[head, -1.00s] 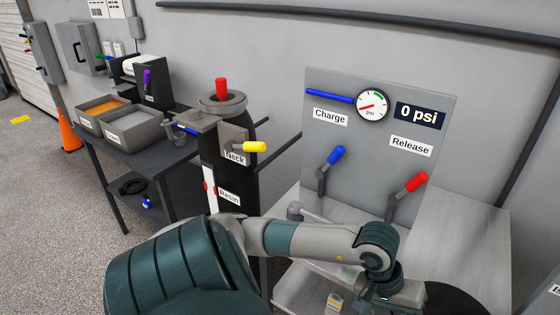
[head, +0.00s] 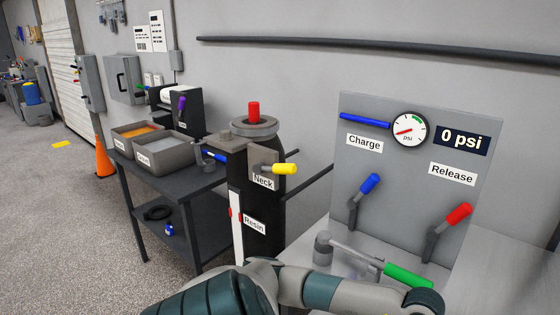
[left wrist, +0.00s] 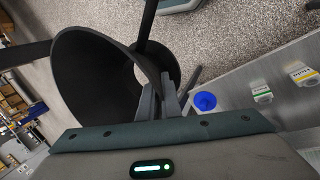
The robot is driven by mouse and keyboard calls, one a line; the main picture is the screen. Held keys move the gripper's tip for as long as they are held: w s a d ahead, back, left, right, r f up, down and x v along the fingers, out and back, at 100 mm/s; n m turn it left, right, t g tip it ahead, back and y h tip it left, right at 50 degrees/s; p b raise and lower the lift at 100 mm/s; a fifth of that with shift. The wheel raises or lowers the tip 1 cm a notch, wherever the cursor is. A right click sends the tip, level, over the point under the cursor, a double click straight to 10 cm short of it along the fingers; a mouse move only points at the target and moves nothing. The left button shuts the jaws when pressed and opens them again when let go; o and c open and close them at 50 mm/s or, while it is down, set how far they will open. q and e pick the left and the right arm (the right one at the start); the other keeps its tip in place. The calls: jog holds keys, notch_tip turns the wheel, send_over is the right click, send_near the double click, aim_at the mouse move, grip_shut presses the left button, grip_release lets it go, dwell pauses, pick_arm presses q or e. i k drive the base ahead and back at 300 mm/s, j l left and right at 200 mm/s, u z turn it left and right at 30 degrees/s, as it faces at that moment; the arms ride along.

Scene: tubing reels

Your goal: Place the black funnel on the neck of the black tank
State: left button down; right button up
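The black tank (head: 262,220), labelled Resin, stands upright left of centre in the head view. Its neck (head: 255,127) is a grey collar on top, with a red piece (head: 254,110) standing in it. A bracket labelled Neck with a yellow-tipped handle (head: 284,169) is below. The black funnel (left wrist: 82,75) fills the left of the left wrist view, wide mouth toward the camera. My left gripper (left wrist: 163,97) is shut on the funnel's side. In the head view the hand and funnel are hidden below the frame; only my arm shows. My right gripper is not in view.
A panel (head: 345,215) with Charge and Release levers and a gauge reading 0 psi stands at right. A dark table (head: 150,190) with two trays is left of the tank. An orange cone (head: 104,160) stands on the floor.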

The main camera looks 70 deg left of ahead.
aim_at(246, 124)
jog(key=k+j+u, duration=0.1)
jog(key=k+j, duration=0.3)
jog(key=j, duration=0.2)
jog(key=k+j+u, duration=0.15)
jog(key=k+j, duration=0.2)
jog(key=j, duration=0.3)
jog(key=k+j+u, duration=0.15)
jog(key=j, duration=0.2)
jog(key=k+j, duration=0.2)
jog(key=j, duration=0.15)
jog(key=k+j+u, duration=0.15)
jog(key=j, duration=0.2)
jog(key=k+j, duration=0.15)
jog(key=j, duration=0.2)
jog(key=u, duration=0.05)
